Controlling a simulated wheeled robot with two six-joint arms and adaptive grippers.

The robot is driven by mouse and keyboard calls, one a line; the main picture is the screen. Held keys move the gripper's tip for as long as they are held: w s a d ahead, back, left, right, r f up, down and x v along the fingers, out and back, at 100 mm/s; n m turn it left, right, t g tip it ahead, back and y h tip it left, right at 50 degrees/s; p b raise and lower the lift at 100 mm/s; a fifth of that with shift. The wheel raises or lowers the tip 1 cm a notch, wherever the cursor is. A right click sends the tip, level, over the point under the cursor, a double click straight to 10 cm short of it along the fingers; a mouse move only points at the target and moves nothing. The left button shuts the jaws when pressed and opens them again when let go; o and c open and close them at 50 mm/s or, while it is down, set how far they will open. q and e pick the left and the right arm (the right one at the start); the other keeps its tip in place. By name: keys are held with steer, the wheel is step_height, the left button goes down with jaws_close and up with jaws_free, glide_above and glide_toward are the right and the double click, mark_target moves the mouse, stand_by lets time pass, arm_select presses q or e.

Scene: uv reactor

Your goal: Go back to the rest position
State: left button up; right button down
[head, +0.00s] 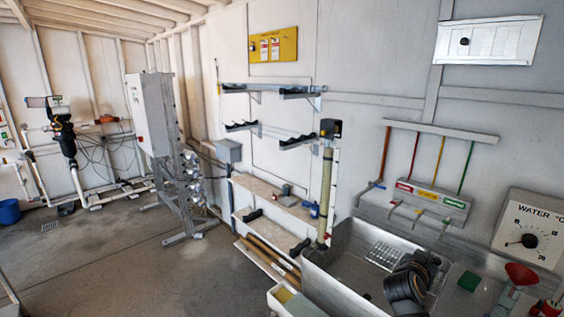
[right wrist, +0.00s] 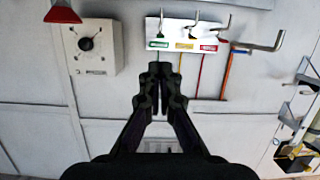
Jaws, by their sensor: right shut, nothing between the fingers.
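My right gripper (right wrist: 160,72) shows in the right wrist view with its two black fingers together and nothing between them. It points toward the wall below a rack of coloured tools (right wrist: 186,36), which appears upside down in that view. In the head view a dark grey part of my right arm shows over the sink at the lower right; its fingertips cannot be made out there. My left gripper is in neither view.
A steel sink (head: 335,285) stands at the lower right, with a green block (head: 469,281) and a red funnel (head: 521,273) beside it. A water dial (head: 528,240) is on the wall. A grey cabinet (head: 150,110) stands farther back. Open floor (head: 120,255) lies at left.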

steer(key=s+a+f+n+g+y, duration=0.2)
steer(key=s+a+f+n+y, duration=0.15)
steer(key=s+f, duration=0.45)
steer(key=s+a+f+n+g+y, duration=0.2)
steer(key=s+a+f, duration=0.2)
steer(key=s+f, duration=0.4)
steer(key=s+a+f+n+g+y, duration=0.2)
steer(key=s+a, duration=0.2)
steer(key=s, duration=0.3)
steer(key=s+a+f+n+g+y, duration=0.1)
steer(key=s+a+f+n+y, duration=0.15)
steer(key=s, duration=0.45)
step_height(320, 180, down, 24)
steer(key=d+g, duration=0.1)
steer(key=d, duration=0.1)
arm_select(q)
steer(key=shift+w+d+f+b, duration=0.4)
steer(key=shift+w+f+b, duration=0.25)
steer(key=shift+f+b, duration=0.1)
arm_select(e)
steer(key=s+d+f+m+g, duration=0.1)
steer(key=s+f, duration=1.8)
steer(key=s, duration=0.1)
steer(key=shift+s+f, duration=0.15)
